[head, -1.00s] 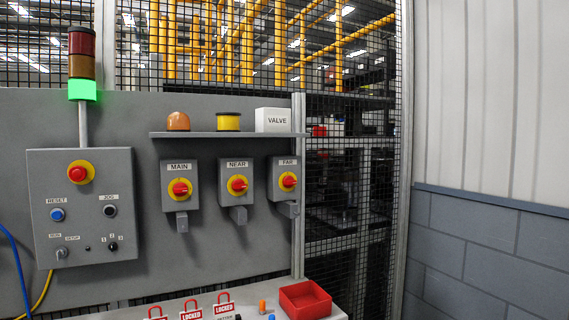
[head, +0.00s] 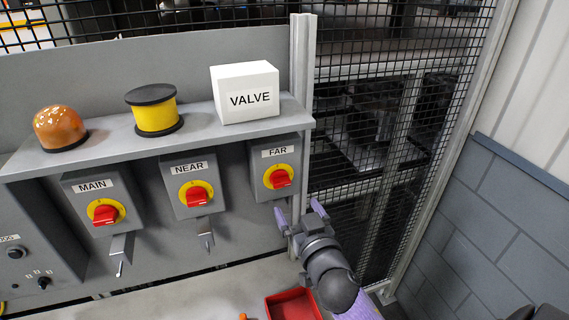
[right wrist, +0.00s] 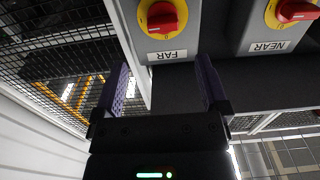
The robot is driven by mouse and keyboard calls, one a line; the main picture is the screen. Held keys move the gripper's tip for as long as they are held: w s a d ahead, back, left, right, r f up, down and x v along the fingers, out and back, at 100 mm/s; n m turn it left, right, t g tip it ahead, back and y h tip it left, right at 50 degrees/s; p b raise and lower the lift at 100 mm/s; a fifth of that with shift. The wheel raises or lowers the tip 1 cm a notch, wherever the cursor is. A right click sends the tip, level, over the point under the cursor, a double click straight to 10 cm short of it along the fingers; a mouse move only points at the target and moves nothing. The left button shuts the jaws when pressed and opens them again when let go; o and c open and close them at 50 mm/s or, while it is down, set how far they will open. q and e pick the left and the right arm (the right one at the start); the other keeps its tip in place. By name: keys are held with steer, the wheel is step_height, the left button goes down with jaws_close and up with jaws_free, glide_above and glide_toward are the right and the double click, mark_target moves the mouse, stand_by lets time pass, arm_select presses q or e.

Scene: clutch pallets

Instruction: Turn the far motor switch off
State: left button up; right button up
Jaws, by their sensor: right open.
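The FAR switch (head: 280,179) is a red knob on a yellow disc, on a grey box below the shelf's right end. In the right wrist view, which is upside down, its red knob (right wrist: 165,18) is at the top with the FAR label below it. My right gripper (head: 299,212) is open and empty, just below and right of the FAR knob, and apart from it. In the right wrist view the two purple fingers of the gripper (right wrist: 163,85) stand wide apart with nothing between them. My left gripper is not in view.
The NEAR switch (head: 196,194) and MAIN switch (head: 105,212) stand to the left. The shelf (head: 185,139) above holds a VALVE box (head: 246,92), a yellow spool and an orange lamp. A grey post and mesh fence (head: 380,150) are at the right. A red tray (head: 293,304) lies below.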

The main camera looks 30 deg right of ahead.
mark_target(283, 186)
steer(key=x, duration=0.8)
steer(key=shift+w+a, duration=0.2)
steer(key=shift+w, duration=0.15)
steer(key=c, duration=1.2)
